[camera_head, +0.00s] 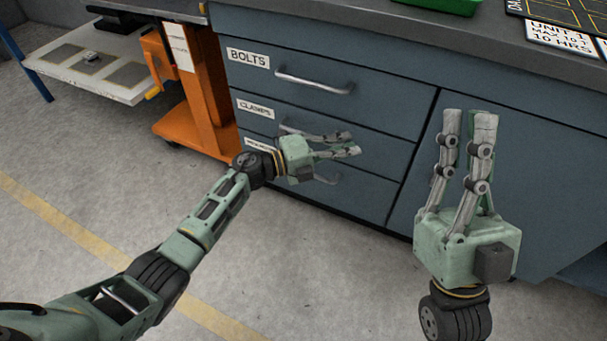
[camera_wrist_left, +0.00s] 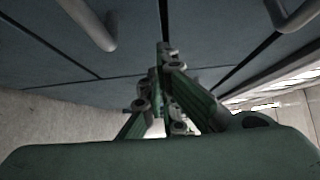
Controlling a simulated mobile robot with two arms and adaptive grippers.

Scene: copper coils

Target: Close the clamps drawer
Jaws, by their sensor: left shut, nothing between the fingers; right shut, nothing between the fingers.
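The clamps drawer (camera_head: 385,156) is the middle blue-grey drawer, with a white "CLAMPS" label (camera_head: 256,108). It looks flush with the drawer above. Its metal handle (camera_head: 288,127) is partly hidden by my left gripper (camera_head: 354,143). That gripper is shut and empty, in front of the clamps drawer's face; I cannot tell if it touches. In the left wrist view its fingers (camera_wrist_left: 164,50) come together near blue-grey drawer fronts, with a handle at upper left and another at upper right. My right gripper (camera_head: 468,114) is empty and points up before the cabinet's right panel.
The bolts drawer (camera_head: 375,103) above looks closed. A lower drawer is partly hidden by my left gripper. An orange stand (camera_head: 203,100) is left of the cabinet. The dark countertop (camera_head: 390,32) holds a green tray (camera_head: 450,4). The floor in front is clear.

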